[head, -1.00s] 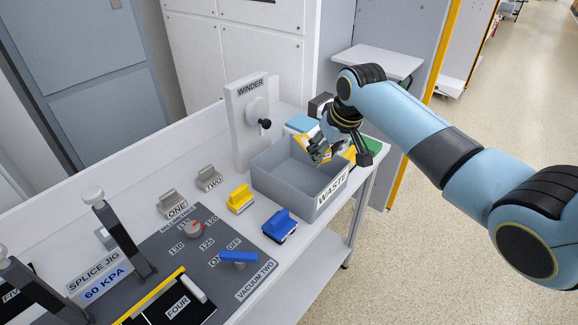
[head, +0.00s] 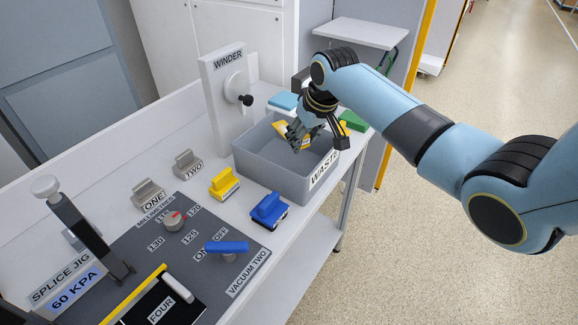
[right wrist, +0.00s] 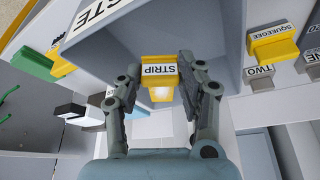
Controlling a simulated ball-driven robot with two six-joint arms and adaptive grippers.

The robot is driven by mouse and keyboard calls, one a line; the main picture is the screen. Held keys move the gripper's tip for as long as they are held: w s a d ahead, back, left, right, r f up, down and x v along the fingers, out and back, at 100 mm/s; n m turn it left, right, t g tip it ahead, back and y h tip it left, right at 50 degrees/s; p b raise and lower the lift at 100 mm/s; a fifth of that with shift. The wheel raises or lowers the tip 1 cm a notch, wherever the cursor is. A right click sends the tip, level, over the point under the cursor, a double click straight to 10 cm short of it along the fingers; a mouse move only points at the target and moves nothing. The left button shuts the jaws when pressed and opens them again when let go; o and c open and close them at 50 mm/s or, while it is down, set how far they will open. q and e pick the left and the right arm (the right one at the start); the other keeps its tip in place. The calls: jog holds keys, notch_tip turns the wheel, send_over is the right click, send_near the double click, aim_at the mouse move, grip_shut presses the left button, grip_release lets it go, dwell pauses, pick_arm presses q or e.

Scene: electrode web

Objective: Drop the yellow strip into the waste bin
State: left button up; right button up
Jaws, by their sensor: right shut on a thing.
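The yellow strip (right wrist: 158,77), labelled STRIP, is between the fingers of my right gripper (right wrist: 160,85) in the right wrist view. In the head view my right gripper (head: 301,137) is shut on the strip (head: 281,133) and hangs over the grey waste bin (head: 262,172), near its far right side. The bin also fills the upper middle of the right wrist view (right wrist: 215,35), with the strip seen against its opening. Part of the strip is hidden by the fingers in the head view. My left gripper is not in view.
A yellow squeegee (head: 224,184) and a blue block-like tool (head: 269,210) stand in front of the bin. The winder (head: 224,100) rises behind it. A green block (head: 353,121) and a light blue block (head: 284,101) lie beyond the bin. The splice jig (head: 82,238) stands at lower left.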

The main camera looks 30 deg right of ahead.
jog(key=o, duration=1)
jog(key=shift+r, duration=0.1)
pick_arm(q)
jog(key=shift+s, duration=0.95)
pick_arm(e)
jog(key=v, duration=1.2)
jog(key=shift+s, duration=0.1)
